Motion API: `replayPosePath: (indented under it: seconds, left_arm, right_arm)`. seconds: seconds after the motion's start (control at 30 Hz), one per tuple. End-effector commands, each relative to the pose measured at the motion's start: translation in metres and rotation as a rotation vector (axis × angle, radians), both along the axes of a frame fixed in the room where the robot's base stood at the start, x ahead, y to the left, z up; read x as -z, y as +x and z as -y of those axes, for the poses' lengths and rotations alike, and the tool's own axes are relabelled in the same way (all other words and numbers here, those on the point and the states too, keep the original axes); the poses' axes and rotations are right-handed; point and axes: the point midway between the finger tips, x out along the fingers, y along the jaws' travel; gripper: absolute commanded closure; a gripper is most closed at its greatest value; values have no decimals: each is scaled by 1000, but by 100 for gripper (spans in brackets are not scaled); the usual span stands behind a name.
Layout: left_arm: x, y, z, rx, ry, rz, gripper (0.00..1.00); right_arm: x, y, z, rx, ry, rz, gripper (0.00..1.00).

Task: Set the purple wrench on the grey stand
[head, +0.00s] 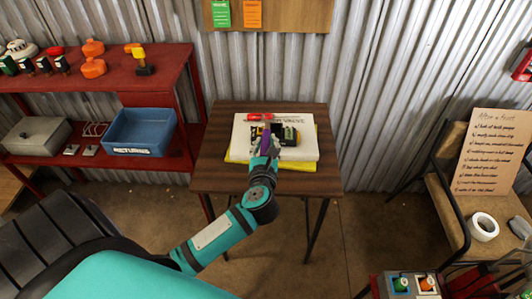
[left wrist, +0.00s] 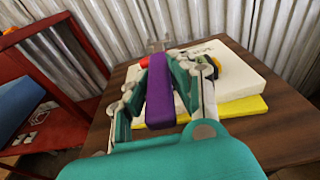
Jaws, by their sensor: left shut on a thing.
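The purple wrench (left wrist: 160,92) stands out between the fingers of my left gripper (left wrist: 165,75) in the left wrist view, its long purple side facing me. In the head view a thin strip of the wrench (head: 266,136) shows at the tip of my left arm, above the white slab on the small brown table. My left gripper (head: 266,146) is shut on it. A small grey forked shape (left wrist: 158,45) shows past the wrench's far end; I cannot tell whether it is the wrench's jaw or the grey stand. My right gripper is not in view.
A red shelf (head: 152,60) with a blue bin (head: 138,132) stands left. The table's front corners are bare.

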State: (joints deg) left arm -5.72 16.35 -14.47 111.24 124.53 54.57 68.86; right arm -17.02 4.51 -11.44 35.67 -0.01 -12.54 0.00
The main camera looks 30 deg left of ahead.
Motion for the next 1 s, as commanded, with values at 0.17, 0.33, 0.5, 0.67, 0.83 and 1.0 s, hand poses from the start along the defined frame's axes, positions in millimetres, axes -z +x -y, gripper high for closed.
replayPosePath:
  seconds: [0.17, 0.33, 0.5, 0.67, 0.83, 1.0]
  left_arm:
    - [31, 1, 1, 2, 1, 0, 100]
    - [30, 1, 1, 1, 0, 0, 100]
    - [30, 1, 1, 1, -1, -1, 100]
    - [36, 0, 1, 1, -1, -1, 100]
    - [41, 0, 1, 1, -1, -2, 100]
    - [43, 0, 1, 0, 0, -2, 76]
  right_arm:
    - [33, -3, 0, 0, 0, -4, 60]
    - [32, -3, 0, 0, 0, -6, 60]
    - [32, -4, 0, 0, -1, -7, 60]
    - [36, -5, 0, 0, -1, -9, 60]
    - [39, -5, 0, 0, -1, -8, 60]
    - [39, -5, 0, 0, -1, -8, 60]
